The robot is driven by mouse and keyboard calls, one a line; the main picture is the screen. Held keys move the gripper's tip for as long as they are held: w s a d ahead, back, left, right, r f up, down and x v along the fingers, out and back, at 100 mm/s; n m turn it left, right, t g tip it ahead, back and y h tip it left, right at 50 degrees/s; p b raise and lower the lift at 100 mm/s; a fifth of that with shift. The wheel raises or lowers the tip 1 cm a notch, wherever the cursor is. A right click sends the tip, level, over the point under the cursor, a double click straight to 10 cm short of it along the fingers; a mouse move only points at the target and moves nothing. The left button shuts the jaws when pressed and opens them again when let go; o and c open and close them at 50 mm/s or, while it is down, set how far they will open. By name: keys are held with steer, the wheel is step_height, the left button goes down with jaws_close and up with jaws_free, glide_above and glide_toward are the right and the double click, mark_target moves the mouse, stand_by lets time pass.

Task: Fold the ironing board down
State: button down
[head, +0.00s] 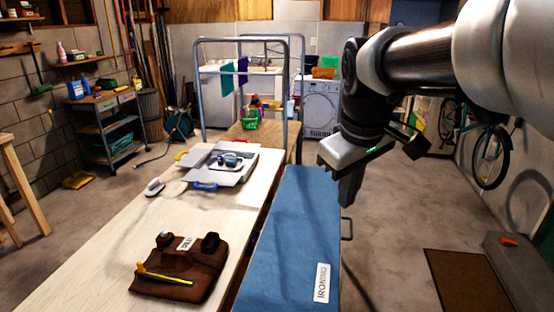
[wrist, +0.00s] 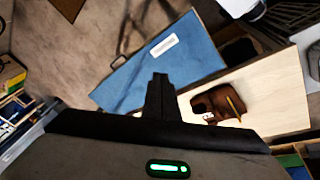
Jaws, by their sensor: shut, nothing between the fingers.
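The blue ironing board (head: 290,240) lies flat and raised, along the right side of the wooden workbench, with a white "IRONING" label near its front end. A thin dark handle (head: 349,228) sticks out past its right edge. The board also shows in the wrist view (wrist: 200,50), with its label facing up. My gripper (head: 347,194) is shut and empty, pointing down near the board's right edge. In the wrist view its fingers (wrist: 159,82) overlap the board; I cannot tell whether they touch it. The board's underside and supports are hidden.
The workbench (head: 110,240) holds a brown tool pouch (head: 182,268) and a grey tray-like piece (head: 218,163). A metal drying rack (head: 203,105) stands beyond. The concrete floor right of the board is clear up to a brown mat (head: 470,280); a bicycle (head: 488,150) is by the right wall.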

steer(key=w+d+f+n+g+b, duration=0.1)
steer(key=w+f+n, duration=0.1)
steer(key=w, duration=0.2)
steer(key=w+d+f+n+b, duration=0.1)
steer(key=w+f, duration=0.2)
steer(key=w, duration=0.2)
steer(key=n+g+b, duration=0.3)
steer(key=n+b, duration=0.1)
steer(key=n, duration=0.2)
glide_above(337, 253)
step_height(337, 253, down, 18)
steer(key=shift+y, duration=0.3)
step_height(337, 253, down, 13)
steer(key=shift+w+f+b, duration=0.1)
steer(key=shift+f+b, duration=0.1)
steer(key=shift+b, duration=0.55)
